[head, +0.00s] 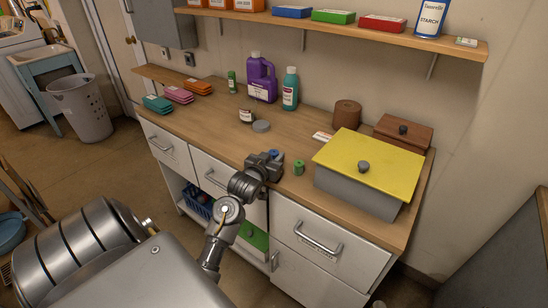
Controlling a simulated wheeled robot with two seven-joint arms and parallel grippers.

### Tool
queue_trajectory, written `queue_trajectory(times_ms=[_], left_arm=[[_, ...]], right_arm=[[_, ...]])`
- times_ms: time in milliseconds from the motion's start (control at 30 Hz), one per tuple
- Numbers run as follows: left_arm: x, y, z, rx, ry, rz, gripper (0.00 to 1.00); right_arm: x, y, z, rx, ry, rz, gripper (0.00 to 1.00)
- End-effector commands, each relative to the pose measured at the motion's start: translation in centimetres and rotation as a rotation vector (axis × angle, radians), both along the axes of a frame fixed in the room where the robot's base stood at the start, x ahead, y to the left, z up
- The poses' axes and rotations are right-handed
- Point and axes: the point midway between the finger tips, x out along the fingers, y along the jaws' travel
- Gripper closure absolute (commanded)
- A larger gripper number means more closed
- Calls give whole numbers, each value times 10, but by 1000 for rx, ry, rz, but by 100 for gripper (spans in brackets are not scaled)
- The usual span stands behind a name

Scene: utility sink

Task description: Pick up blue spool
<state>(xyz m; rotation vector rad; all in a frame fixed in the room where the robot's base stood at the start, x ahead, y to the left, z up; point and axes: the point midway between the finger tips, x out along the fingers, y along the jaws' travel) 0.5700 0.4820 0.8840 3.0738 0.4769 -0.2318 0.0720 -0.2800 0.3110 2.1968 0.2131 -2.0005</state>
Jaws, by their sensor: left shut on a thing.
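The blue spool (274,153) is a small blue shape at the far side of my left gripper (269,160), near the counter's front edge. The gripper is shut on the spool and hides most of it. I cannot tell whether the spool touches the counter. My right gripper is not in view.
A green spool (299,167) stands just right of the gripper on the wooden counter (205,116). A grey box with a yellow lid (368,165) stands further right. The shelf (340,27) overhangs the back.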

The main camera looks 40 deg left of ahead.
Motion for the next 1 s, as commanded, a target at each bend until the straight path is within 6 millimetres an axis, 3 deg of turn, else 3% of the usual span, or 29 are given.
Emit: queue_trajectory(times_ms=[367,600,900,1000], left_arm=[[0,0,4,2,-2,0,92],[1,0,31,4,-5,-1,92],[-50,-14,96,8,-2,-1,92],[-75,-21,104,6,2,-2,92]], right_arm=[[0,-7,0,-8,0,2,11],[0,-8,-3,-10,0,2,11],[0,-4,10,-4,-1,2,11],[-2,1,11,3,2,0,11]])
